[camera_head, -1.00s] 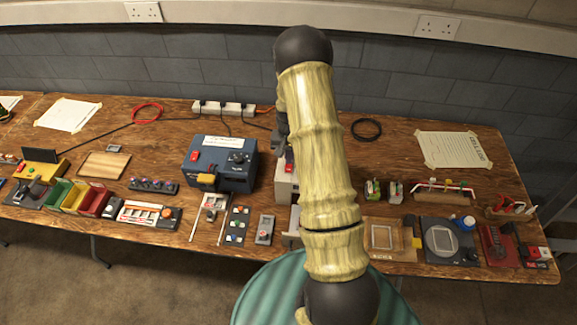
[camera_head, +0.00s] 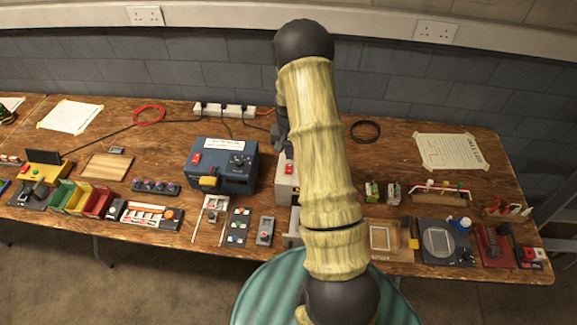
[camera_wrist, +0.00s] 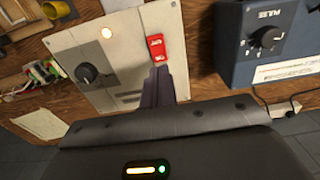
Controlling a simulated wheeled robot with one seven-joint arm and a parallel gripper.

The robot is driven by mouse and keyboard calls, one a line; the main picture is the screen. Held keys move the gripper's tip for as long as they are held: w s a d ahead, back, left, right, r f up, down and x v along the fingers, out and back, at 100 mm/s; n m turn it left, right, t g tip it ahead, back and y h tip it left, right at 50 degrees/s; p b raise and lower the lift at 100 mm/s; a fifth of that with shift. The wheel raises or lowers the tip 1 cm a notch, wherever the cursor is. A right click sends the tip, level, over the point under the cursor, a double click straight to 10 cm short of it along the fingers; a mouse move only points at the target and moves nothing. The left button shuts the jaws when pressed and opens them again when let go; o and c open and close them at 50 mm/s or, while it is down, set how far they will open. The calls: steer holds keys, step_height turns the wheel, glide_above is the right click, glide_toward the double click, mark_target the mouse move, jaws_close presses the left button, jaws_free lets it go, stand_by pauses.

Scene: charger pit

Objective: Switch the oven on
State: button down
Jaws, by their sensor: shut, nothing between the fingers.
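A cream box (camera_head: 284,188) stands on the bench, partly hidden behind my arm in the head view. In the wrist view its cream panel (camera_wrist: 117,62) carries a black dial (camera_wrist: 90,75), a glowing lamp (camera_wrist: 106,33) and a red rocker switch (camera_wrist: 156,48). My gripper (camera_wrist: 158,72) is shut and empty, its tips right at the near end of this switch. I cannot tell whether they touch it. In the head view my arm hides the fingers. A blue box (camera_head: 222,165) with its own red switch and dial stands to the left. I cannot read which box is the oven.
A power strip (camera_head: 224,109) lies at the back of the wooden bench (camera_head: 320,130). Coloured bins (camera_head: 75,198), small panels and fixtures line the front edge. A black cable ring (camera_head: 365,131) lies right of my arm, with bare wood around it.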

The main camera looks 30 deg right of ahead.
mark_target(288, 166)
steer(key=shift+r+p, duration=0.75)
steer(key=shift+r, duration=0.7)
steer(key=s+a+r+n+t, duration=0.1)
steer(key=s+a+r+n, duration=0.1)
steer(key=s+a+r, duration=0.3)
steer(key=s+a+r+n, duration=0.1)
steer(key=s+a+r, duration=0.1)
steer(key=a+r, duration=0.35)
steer(key=s+a+r+n, duration=0.2)
steer(key=s+r, duration=0.1)
steer(key=s, duration=0.3)
steer(key=s+a+r+n+t, duration=0.1)
steer(key=s+a+r, duration=0.2)
steer(key=s+r, duration=0.1)
steer(key=shift+s+r+n+t+b, duration=0.3)
steer(key=shift+s+n+b, duration=0.1)
steer(key=shift+s, duration=0.5)
steer(key=shift+a, duration=0.1)
